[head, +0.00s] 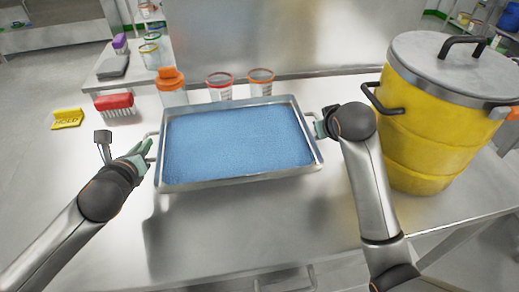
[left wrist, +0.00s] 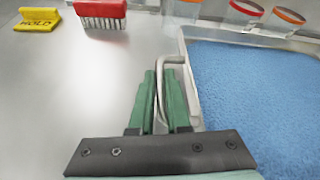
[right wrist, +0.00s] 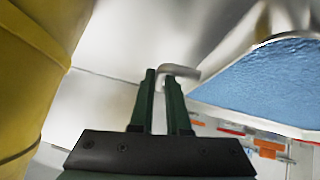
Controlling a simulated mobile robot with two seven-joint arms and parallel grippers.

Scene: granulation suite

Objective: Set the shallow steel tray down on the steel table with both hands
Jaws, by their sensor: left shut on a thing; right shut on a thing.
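The shallow steel tray (head: 236,183) holds a layer of blue granules and has a handle at each end. In the head view it is over the steel table (head: 240,235), with a dark shadow below its front left; the gap height is hard to judge. My left gripper (head: 147,150) is shut on the tray's left handle, which shows between the green fingers in the left wrist view (left wrist: 160,95). My right gripper (head: 319,125) is shut on the right handle; the right wrist view shows the bent handle (right wrist: 180,71) at the fingertips.
A large yellow drum (head: 430,130) with a steel lid stands close to my right arm. Behind the tray are an orange-capped jar (head: 172,88) and two clear cups (head: 220,88). The table front is clear.

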